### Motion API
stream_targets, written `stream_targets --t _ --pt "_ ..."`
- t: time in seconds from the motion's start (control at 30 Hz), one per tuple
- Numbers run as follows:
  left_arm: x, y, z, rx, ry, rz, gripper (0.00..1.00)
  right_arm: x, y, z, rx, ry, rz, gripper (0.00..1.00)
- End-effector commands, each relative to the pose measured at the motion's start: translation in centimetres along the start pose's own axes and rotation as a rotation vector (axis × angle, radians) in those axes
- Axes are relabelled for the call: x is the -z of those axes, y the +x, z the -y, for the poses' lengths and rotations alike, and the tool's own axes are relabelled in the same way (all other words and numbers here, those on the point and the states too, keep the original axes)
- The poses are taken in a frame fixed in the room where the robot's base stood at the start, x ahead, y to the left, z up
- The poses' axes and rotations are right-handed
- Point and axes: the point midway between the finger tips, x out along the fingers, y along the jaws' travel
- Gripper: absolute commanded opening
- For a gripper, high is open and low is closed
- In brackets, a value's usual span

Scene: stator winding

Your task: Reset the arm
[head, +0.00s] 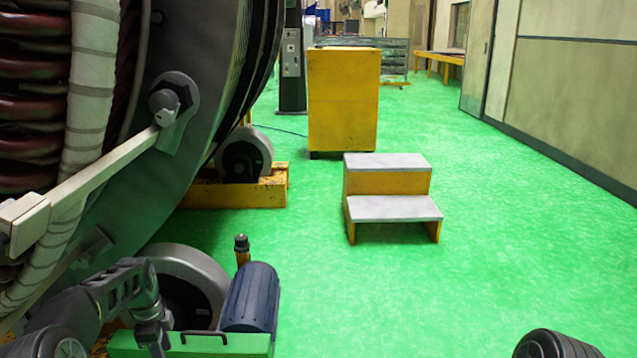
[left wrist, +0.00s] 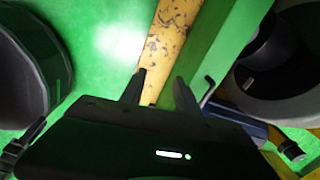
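My left arm enters from the lower left of the head view, beside the large stator (head: 205,75). My left gripper (head: 153,338) points down near a green motor base (head: 235,347). In the left wrist view the two fingers of my left gripper (left wrist: 160,84) are apart with nothing between them. A worn yellow beam (left wrist: 175,30) and a green beam lie beyond the fingertips. Of my right arm only a dark rounded part shows at the bottom right of the head view; its gripper is out of view.
A grey roller (head: 190,280) and a dark blue motor (head: 250,298) stand close to my left arm. A light bar (head: 95,178) reaches from the stator above it. A two-step stool (head: 388,182) and a yellow cabinet (head: 343,100) stand farther off. The green floor (head: 530,230) at right is clear.

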Motion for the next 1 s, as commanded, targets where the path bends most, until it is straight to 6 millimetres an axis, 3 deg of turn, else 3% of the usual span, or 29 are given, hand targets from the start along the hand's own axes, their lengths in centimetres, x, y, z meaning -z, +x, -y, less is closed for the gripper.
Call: stream_targets --t 0.17,0.33,0.47,0.53,0.67,0.73,0.9,1.0 --pt "1.2 1.2 1.4 0.076 -0.16 -0.036 0.38 -0.1 0.0 0.0 0.0 0.0 0.001 0.36" --pt "4.0 4.3 1.4 0.133 -0.382 -0.116 0.38 -0.1 0.0 0.0 0.0 0.0 0.001 0.36" --pt "7.5 8.2 -0.4 0.142 -0.604 -0.207 0.38 -0.1 0.0 0.0 0.0 0.0 0.001 0.36" --pt "9.9 10.6 -2.4 0.128 -0.746 -0.264 0.38 -0.1 0.0 0.0 0.0 0.0 0.002 0.36" --pt "14.9 15.5 -9.0 0.054 -1.062 -0.364 0.38 -0.1 0.0 0.0 0.0 0.0 0.001 0.36" --pt "17.2 17.6 -13.8 -0.003 -1.234 -0.398 0.38 -0.1 0.0 0.0 0.0 0.0 0.001 0.36" --pt "20.2 19.8 -24.8 -0.124 -1.514 -0.394 0.38 -0.1 0.0 0.0 0.0 0.0 0.002 0.36" --pt "20.9 20.0 -30.1 -0.178 -1.583 -0.36 0.38 -0.1 0.0 0.0 0.0 0.0 0.001 0.36"
